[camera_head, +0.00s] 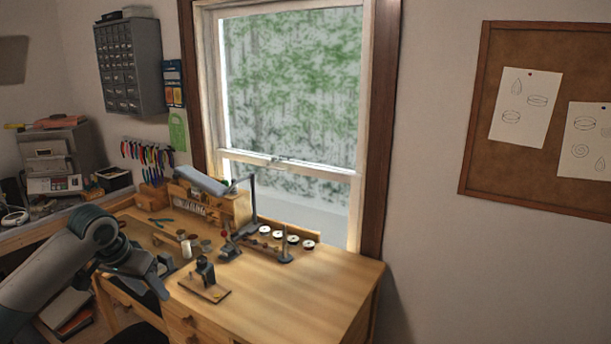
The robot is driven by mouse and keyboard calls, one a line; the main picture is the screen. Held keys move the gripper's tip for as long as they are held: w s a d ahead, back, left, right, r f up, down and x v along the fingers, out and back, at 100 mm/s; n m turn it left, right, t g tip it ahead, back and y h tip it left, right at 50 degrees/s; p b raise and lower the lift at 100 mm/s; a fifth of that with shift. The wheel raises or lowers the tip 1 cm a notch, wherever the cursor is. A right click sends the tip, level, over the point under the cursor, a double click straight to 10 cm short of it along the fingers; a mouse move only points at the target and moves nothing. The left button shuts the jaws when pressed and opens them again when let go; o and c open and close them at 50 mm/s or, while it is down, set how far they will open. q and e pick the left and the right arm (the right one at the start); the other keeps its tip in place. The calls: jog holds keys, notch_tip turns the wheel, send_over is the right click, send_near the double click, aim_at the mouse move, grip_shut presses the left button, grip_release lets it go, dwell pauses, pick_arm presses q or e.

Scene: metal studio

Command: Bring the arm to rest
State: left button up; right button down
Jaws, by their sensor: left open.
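My left arm comes in from the lower left of the head view. Its gripper (163,279) is at the front left part of the wooden workbench (290,292). The gripper is open and I see nothing between its fingers. A small dark device on a wooden base (204,280) stands on the bench just right of the gripper, apart from it in the picture. The height of the gripper over the bench is hard to tell. My right gripper is not in view.
A side counter with machines (52,165) is at the left.

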pick_arm(q)
notch_tip(320, 180, down, 29)
jog(key=w+d+n+b, duration=0.1)
jog(key=w+n+b, duration=0.1)
jog(key=b, duration=0.2)
jog(key=s+f+b, duration=0.1)
jog(key=s+f, duration=0.3)
jog(key=f, duration=0.5)
jog(key=s+f+b, duration=0.1)
jog(key=s+f, duration=0.3)
jog(key=f, duration=0.4)
jog(key=s+f+b, duration=0.1)
jog(key=s+f, duration=0.3)
jog(key=f, duration=0.5)
jog(key=s+d+f+g+y+b, duration=0.1)
jog(key=s+d+f+g+b, duration=0.15)
jog(key=s+f, duration=2.05)
jog(key=s+d+f+b, duration=0.1)
jog(key=s+d+f, duration=0.1)
jog(key=s, duration=0.8)
jog(key=s+d+f+m, duration=0.1)
jog(key=s+d+f, duration=0.2)
jog(key=s, duration=0.7)
jog(key=s+d+f+m+b, duration=0.1)
jog(key=s+d+f, duration=0.2)
jog(key=s, duration=0.7)
jog(key=shift+s+g+b, duration=0.3)
jog(key=shift+g+b, duration=0.05)
jog(key=shift+g, duration=0.1)
jog(key=shift+f, duration=0.1)
